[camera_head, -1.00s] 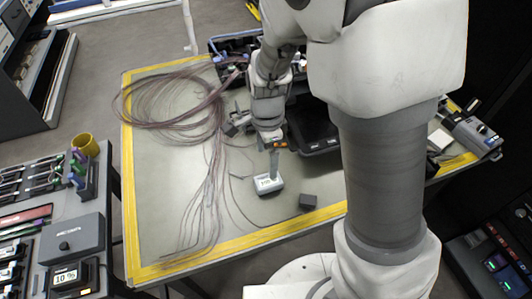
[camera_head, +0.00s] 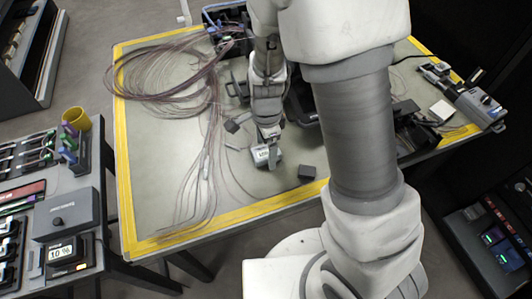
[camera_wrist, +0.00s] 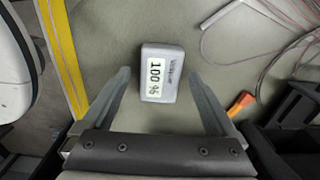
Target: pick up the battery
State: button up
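The battery, a small grey block with a white "100 %" label, lies on the table; it shows in the head view (camera_head: 262,155) and upright in the middle of the wrist view (camera_wrist: 160,88). My gripper (camera_head: 270,148) is over the battery in the head view and hides part of it. In the wrist view my gripper (camera_wrist: 159,73) is open and empty, with one finger on each side of the battery and a gap on both sides. I cannot tell the height of the fingertips above the table.
Loose fibre cables (camera_head: 205,160) spread to the left. An orange-handled tool (camera_wrist: 241,104) lies to the right in the wrist view. A "10 %" unit (camera_head: 68,254) is on the left side table.

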grip_shut()
dwell(0.4)
jog(key=shift+r, duration=0.1)
jog(key=shift+r, duration=0.5)
jog(key=r, duration=0.1)
jog(key=r+p, duration=0.1)
jog(key=r, duration=0.2)
jog(key=shift+s+d+p, duration=0.25)
jog(key=shift+s+p, duration=0.1)
jog(key=shift+p, duration=0.05)
jog(key=s+d+r+p, duration=0.2)
jog(key=s+d+r, duration=0.4)
jog(key=s, duration=0.3)
jog(key=shift+p, duration=0.35)
